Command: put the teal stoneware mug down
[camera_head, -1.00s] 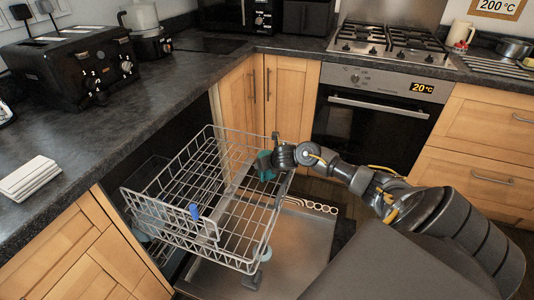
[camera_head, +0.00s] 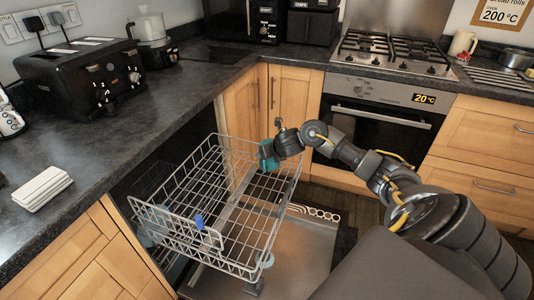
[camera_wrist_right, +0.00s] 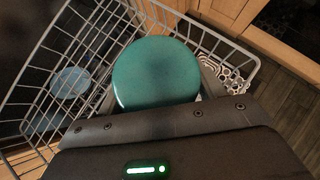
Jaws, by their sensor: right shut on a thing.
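The teal stoneware mug (camera_head: 267,156) is at the far right corner of the pulled-out wire dishwasher rack (camera_head: 150,218). My right gripper (camera_head: 275,148) is shut on it. In the right wrist view the mug (camera_wrist_right: 155,73) shows as a smooth, closed teal disc, which looks like its base, so it seems upside down. The rack wires (camera_wrist_right: 237,62) pass behind and beside it. Its lower side and the fingertips are hidden, and I cannot tell whether it touches the rack. My left gripper is not in view.
The upper rack is mostly empty, with a blue clip (camera_head: 198,221) at its front. A pale blue round item (camera_wrist_right: 70,82) lies below the wires. The open dishwasher door (camera_head: 305,255) is underneath. Counter edge at left and oven (camera_head: 368,125) behind bound the space.

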